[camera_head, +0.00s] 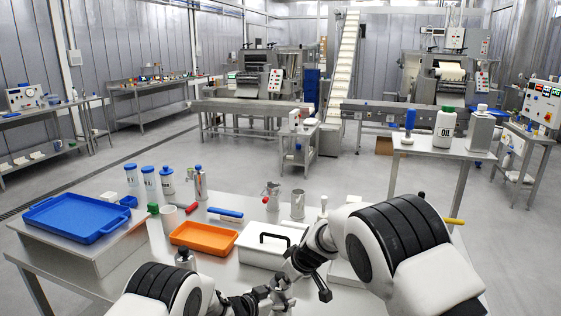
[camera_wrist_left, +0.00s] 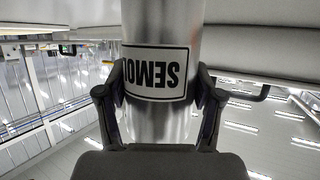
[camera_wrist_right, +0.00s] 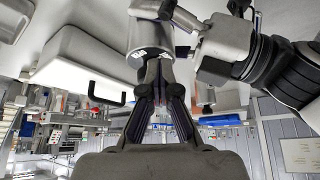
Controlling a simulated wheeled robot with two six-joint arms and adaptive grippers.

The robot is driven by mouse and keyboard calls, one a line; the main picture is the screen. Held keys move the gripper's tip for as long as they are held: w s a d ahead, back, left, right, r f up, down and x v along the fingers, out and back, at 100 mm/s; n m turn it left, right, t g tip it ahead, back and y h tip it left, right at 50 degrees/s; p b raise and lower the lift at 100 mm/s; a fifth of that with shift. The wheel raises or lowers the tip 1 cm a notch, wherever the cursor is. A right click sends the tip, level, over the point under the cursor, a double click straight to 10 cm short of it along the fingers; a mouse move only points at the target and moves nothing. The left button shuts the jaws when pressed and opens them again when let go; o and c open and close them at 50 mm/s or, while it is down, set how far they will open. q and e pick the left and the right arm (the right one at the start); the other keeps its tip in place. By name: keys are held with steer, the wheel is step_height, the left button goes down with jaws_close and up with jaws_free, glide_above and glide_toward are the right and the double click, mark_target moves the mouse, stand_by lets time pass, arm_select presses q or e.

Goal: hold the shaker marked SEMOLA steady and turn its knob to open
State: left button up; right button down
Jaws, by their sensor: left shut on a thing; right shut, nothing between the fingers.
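The SEMOLA shaker (camera_wrist_left: 160,28) is a bright metal cylinder, and its label (camera_wrist_left: 156,73) shows upside down with only part of the word readable. My left gripper (camera_wrist_left: 160,95) is shut around its body, with one finger on each side. In the right wrist view the shaker (camera_wrist_right: 150,36) is a short metal cylinder just beyond the fingertips of my right gripper (camera_wrist_right: 159,64). My right gripper is shut and empty, its fingertips close together at the shaker's near edge; I cannot tell whether they touch it. I cannot make out the knob or its setting.
A white lidded box (camera_head: 270,245) with a black handle, an orange tray (camera_head: 203,237) and a blue tray (camera_head: 82,218) are on the worktable. Several shakers and bottles stand behind them. A small metal shaker (camera_head: 185,259) stands near my left arm. My arms cover the table's front right.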

steer(key=shift+w+d, duration=0.1)
steer(key=shift+d, duration=0.05)
steer(key=shift+w+d, duration=0.25)
steer(key=shift+d, duration=0.05)
steer(key=shift+w+d, duration=0.15)
steer(key=shift+d, duration=0.05)
steer(key=shift+w+d, duration=0.25)
steer(key=shift+w, duration=0.1)
steer(key=shift+d, duration=0.1)
stand_by(0.3)
step_height(320, 180, up, 6)
steer(key=shift+s+d, duration=0.2)
stand_by(0.4)
